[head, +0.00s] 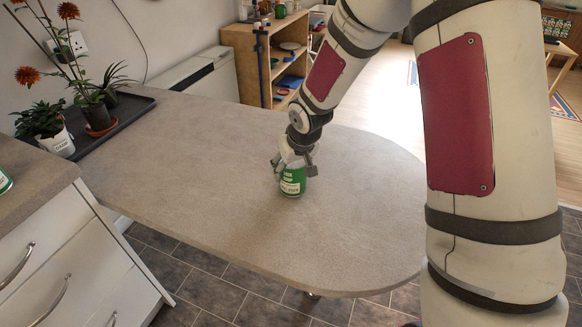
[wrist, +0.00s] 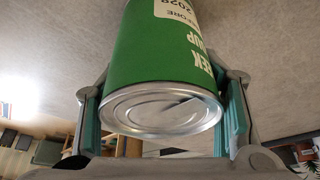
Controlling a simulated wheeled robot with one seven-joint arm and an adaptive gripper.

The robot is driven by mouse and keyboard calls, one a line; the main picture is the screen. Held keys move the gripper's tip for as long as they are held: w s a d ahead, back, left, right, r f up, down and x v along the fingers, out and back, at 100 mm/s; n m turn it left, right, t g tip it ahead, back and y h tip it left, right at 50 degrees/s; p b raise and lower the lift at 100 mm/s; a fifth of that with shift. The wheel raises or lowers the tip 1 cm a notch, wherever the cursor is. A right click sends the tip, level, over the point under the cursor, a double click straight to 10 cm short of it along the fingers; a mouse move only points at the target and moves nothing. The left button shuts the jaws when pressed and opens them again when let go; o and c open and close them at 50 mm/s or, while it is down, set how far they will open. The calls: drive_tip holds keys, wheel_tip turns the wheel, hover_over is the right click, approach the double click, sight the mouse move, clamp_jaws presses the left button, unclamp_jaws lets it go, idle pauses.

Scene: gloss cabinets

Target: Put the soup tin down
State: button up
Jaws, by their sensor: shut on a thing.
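The soup tin (head: 292,181) is green with a white label and stands over the grey table (head: 200,180), near its middle. I cannot tell whether its base touches the table. My gripper (head: 295,165) comes down from above and is shut on the upper part of the tin. In the wrist view the tin (wrist: 160,60) shows its silver end towards the camera, with the teal pads of my gripper (wrist: 165,112) on either side of it.
The table around the tin is clear. Potted plants (head: 99,117) stand on a dark tray (head: 140,103) at the far left. White drawers (head: 60,270) with a worktop are at the near left. A wooden shelf (head: 240,45) stands behind the table. The table's rounded edge is at the right.

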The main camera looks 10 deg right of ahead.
drive_tip(key=shift+r, duration=0.1)
drive_tip(key=o, duration=1.6)
drive_tip(key=p+v, duration=0.3)
drive_tip(key=v, duration=0.9)
drive_tip(key=shift+s, duration=0.1)
